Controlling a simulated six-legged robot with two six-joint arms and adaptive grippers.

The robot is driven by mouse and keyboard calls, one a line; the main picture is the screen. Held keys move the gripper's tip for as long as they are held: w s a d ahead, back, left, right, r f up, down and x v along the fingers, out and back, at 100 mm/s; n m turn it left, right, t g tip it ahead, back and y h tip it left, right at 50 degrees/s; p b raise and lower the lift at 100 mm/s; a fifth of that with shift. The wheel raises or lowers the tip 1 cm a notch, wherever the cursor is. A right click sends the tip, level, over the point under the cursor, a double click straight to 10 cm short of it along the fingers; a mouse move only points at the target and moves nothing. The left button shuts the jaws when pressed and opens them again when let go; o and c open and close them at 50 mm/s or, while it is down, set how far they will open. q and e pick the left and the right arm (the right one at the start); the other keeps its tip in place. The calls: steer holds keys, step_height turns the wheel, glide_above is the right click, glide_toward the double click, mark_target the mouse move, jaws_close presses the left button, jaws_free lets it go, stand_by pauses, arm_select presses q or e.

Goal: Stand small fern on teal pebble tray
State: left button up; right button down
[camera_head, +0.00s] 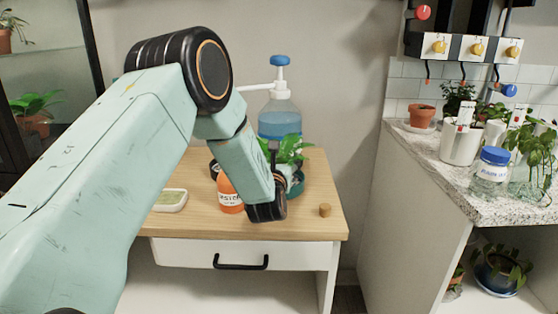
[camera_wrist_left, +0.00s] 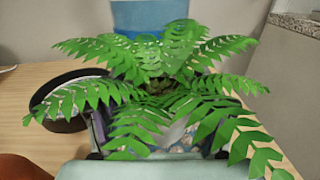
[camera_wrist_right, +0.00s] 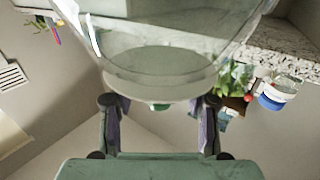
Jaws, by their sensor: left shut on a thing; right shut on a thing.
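The small fern (camera_head: 290,148) shows in the head view behind my left gripper (camera_head: 268,208), on the wooden table. Its green fronds (camera_wrist_left: 150,75) fill the middle of the left wrist view. My left gripper (camera_wrist_left: 158,140) is shut on the fern's pot, which the fronds mostly hide. A dark teal curved edge, apparently the teal pebble tray (camera_head: 297,184), shows just right of the gripper. Pale pebble-like patches show below the fronds, but I cannot tell whether the pot touches the tray. My right gripper (camera_wrist_right: 158,112) is shut on a clear vessel (camera_wrist_right: 160,60).
An orange bottle (camera_head: 229,194) stands close left of my left gripper. A blue pump bottle (camera_head: 279,118) stands behind. A white dish (camera_head: 171,201) lies left and a cork (camera_head: 325,210) right. A black round dish (camera_wrist_left: 50,118) is beside the fern. The table's front right is mostly clear.

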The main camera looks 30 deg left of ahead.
steer(key=shift+r, duration=0.1)
arm_select(q)
steer(key=o, duration=0.9)
steer(key=shift+f, duration=0.1)
steer(key=o, duration=0.5)
steer(key=shift+s, duration=0.1)
arm_select(e)
steer(key=shift+w+r, duration=0.1)
arm_select(q)
steer(key=p+v, duration=0.1)
steer(key=v, duration=1)
steer(key=shift+s+d+p, duration=0.25)
steer(key=shift+s+p, duration=0.1)
steer(key=shift+p, duration=0.05)
arm_select(e)
steer(key=shift+r, duration=0.85)
arm_select(q)
steer(key=shift+w, duration=0.1)
